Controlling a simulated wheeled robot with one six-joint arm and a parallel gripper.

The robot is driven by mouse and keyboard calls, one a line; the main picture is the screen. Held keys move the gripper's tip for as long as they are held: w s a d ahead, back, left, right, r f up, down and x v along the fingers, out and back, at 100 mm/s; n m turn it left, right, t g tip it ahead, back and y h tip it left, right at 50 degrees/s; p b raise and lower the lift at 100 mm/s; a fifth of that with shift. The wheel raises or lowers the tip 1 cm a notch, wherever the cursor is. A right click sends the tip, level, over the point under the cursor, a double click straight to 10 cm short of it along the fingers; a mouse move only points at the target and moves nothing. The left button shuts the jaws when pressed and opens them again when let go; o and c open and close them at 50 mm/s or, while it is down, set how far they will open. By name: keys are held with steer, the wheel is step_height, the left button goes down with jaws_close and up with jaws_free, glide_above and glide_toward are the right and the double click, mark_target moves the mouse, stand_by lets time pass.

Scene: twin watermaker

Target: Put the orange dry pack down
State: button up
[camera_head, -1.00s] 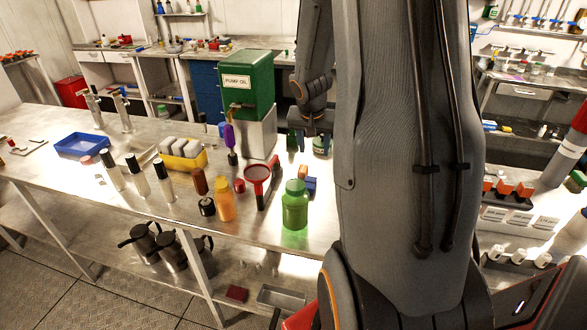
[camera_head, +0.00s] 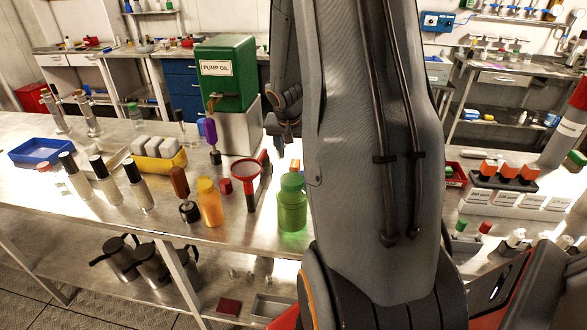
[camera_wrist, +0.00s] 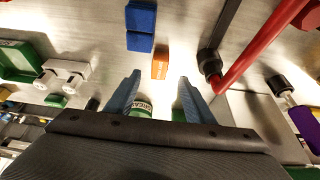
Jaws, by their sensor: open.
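The orange dry pack (camera_wrist: 160,62) is a small orange block on the pale metal bench top in the wrist view. It sits just beyond my fingertips, between their lines and apart from both. A small orange patch, probably the same pack, shows beside my arm in the head view (camera_head: 296,165). My gripper (camera_wrist: 158,80) is open, its two blue-grey fingers spread with nothing gripped. In the head view my arm hides most of the gripper area.
Blue blocks (camera_wrist: 140,25) lie beside the pack. A red-handled tool (camera_wrist: 255,45) is close on the right. A green-capped thing (camera_wrist: 143,107) shows between the fingers. In the head view, a green bottle (camera_head: 292,205), red funnel (camera_head: 245,172) and pump oil tank (camera_head: 226,75) crowd the bench.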

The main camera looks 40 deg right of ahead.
mark_target(295, 163)
steer(key=shift+x, duration=3)
jaws_close()
steer(key=shift+r, duration=0.1)
